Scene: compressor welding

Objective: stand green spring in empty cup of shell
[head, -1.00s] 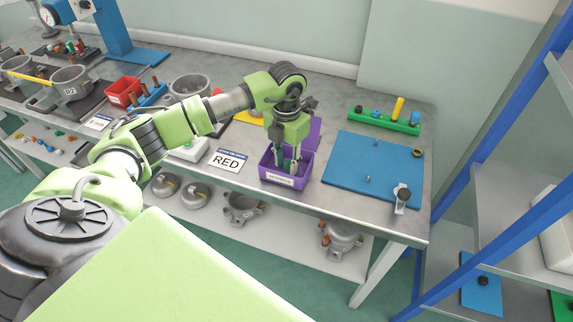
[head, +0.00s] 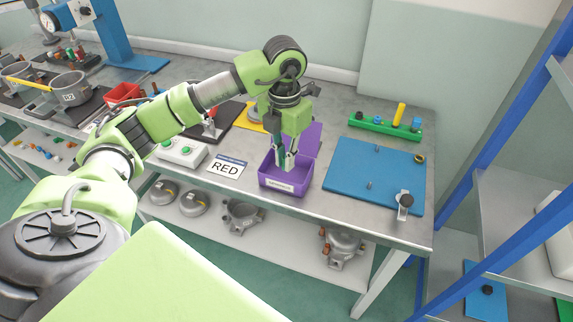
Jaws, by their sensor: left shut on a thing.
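My left gripper (head: 286,160) reaches down into the open purple box (head: 283,187) on the bench. Its fingers are shut on a small dark-green piece, seemingly the green spring, which is mostly hidden between the fingers and low in the box. A grey metal shell marked 02 (head: 70,86) stands on a dark plate at the far left of the bench. Another shell stands left of it. I cannot tell from here which cup is empty. My right gripper is not in view.
A RED sign (head: 227,167) and a white button box (head: 181,152) lie left of the purple box. A blue board (head: 375,175) with pegs and a green rack (head: 385,124) are to its right. A blue-posted shelf unit (head: 500,150) stands at the right.

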